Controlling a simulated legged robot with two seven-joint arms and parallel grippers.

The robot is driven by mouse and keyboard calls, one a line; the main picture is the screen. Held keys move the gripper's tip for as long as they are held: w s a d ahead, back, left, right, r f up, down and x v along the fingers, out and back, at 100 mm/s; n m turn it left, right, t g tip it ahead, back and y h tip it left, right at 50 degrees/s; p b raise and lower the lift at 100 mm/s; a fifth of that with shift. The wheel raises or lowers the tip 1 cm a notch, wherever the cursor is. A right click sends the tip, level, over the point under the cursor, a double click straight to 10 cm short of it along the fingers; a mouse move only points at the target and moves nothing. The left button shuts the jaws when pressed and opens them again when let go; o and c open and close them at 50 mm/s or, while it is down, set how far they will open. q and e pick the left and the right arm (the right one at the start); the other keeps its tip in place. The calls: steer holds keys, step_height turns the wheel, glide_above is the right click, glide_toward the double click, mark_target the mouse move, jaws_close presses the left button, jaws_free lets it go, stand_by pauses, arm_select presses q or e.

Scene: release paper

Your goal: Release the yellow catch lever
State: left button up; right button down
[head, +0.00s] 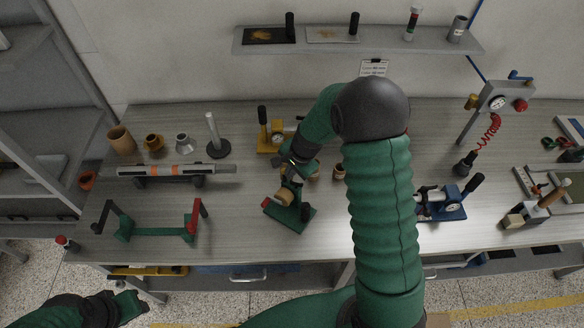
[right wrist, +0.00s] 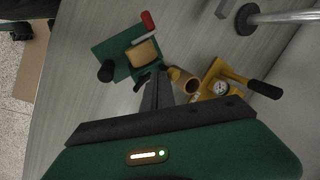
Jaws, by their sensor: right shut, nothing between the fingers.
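A green-based device (head: 304,219) stands on the bench, with a tan roll-like part (head: 285,197), a red-ended handle and a black knob; it also shows in the right wrist view (right wrist: 112,50). Behind it stands a yellow device (head: 264,142) with a dial and an upright black handle; it also shows in the right wrist view (right wrist: 212,78). I cannot tell which part is the catch lever. My right gripper (head: 289,181) is shut and empty, above the green device; its fingers (right wrist: 156,88) show between both devices. My left gripper (head: 130,304) is low at the left, its fingers unclear.
A grey rail device (head: 150,170) and a green frame with red and black handles (head: 155,232) stand on the left. A blue device (head: 440,205) stands right of my right arm. A shelf (head: 335,46) hangs behind. Bare bench lies between the left devices and the green one.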

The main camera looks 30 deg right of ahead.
steer(key=w+g+p, duration=0.1)
steer(key=p, duration=0.2)
steer(key=w+a+r+g+h+p, duration=0.1)
steer(key=p, duration=0.2)
steer(key=shift+r+g+p, duration=0.1)
steer(key=shift+g+p, duration=0.2)
steer(key=shift+w+f+g, duration=0.2)
steer(key=shift+w+g, duration=0.05)
steer(key=shift+g, duration=0.15)
steer(key=shift+w+a+f+b, duration=0.15)
steer(key=shift+w+a+b, duration=0.2)
steer(key=shift+w, duration=0.15)
steer(key=shift+s+d+f, duration=0.2)
steer(key=shift+s, duration=0.2)
steer(key=shift+s+d+f, duration=0.15)
steer(key=shift+s+d, duration=0.05)
steer(key=shift+s, duration=0.15)
